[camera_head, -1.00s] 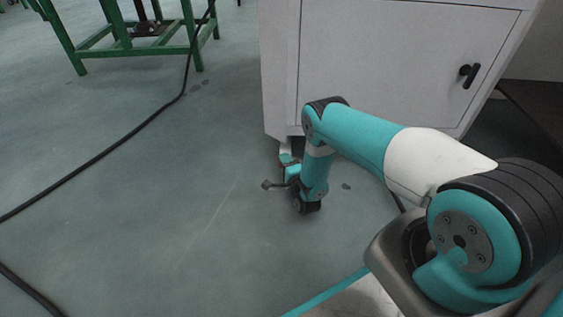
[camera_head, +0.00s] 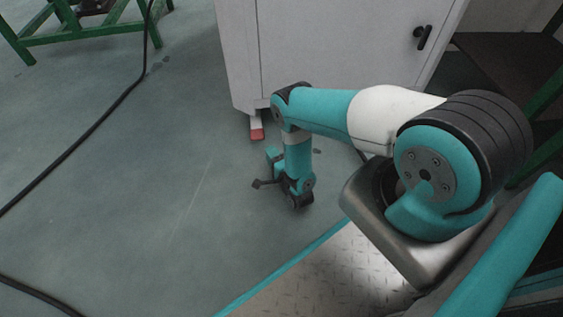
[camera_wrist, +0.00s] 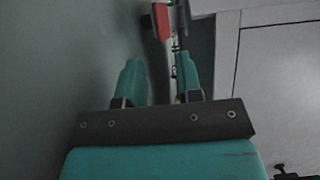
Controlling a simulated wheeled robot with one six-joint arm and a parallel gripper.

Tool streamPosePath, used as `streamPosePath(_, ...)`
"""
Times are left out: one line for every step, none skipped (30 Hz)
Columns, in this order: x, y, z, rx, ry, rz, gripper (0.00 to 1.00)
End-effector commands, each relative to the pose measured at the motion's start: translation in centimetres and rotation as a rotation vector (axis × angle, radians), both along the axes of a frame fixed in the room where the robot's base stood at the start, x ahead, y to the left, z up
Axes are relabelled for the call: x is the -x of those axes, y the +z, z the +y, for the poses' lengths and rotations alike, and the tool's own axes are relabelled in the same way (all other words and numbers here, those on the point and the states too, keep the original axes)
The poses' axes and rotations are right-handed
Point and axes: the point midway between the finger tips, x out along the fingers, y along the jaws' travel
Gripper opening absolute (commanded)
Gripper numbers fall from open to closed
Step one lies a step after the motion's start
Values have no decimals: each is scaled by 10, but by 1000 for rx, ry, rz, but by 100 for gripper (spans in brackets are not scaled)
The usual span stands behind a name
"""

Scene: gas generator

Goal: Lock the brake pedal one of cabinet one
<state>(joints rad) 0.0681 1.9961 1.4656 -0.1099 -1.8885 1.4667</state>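The brake pedal (camera_head: 257,134) is a small red-ended tab on a pale bracket under the cabinet's front left corner, close to the floor. In the wrist view the red pedal (camera_wrist: 161,22) is ahead of my fingers, near the top centre. The cabinet (camera_head: 330,45) is a large white box. It fills the right side of the wrist view (camera_wrist: 275,75). My gripper (camera_wrist: 156,70) has two teal fingers set apart with an empty gap, short of the pedal. In the head view my gripper (camera_head: 274,158) is low near the floor, on the near side of the pedal, partly hidden by its own wrist.
The cabinet door has a black handle (camera_head: 423,37). A green metal frame (camera_head: 85,30) stands at the upper left. A black cable (camera_head: 100,130) lies across the floor. A dark structure is at the right.

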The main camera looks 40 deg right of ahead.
Motion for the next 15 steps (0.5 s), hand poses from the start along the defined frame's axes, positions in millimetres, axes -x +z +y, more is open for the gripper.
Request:
streamPosePath(15,5,2,-1,1,6,33)
streamPosePath(22,5,2,0,1,4,33)
streamPosePath(31,4,3,-1,1,5,33)
streamPosePath(37,4,4,-1,0,4,33)
streamPosePath(43,4,4,-2,1,5,33)
streamPosePath(48,5,5,-1,0,3,33)
streamPosePath(52,5,5,-1,0,2,33)
streamPosePath(55,5,6,-1,0,1,33)
streamPosePath(59,4,6,-1,0,1,33)
streamPosePath(62,3,6,-1,0,1,33)
streamPosePath(64,3,6,-1,0,1,33)
streamPosePath(66,2,7,-1,0,1,33)
streamPosePath(68,1,7,-1,0,1,33)
streamPosePath(68,1,7,-1,0,1,33)
streamPosePath(69,1,7,-1,0,1,33)
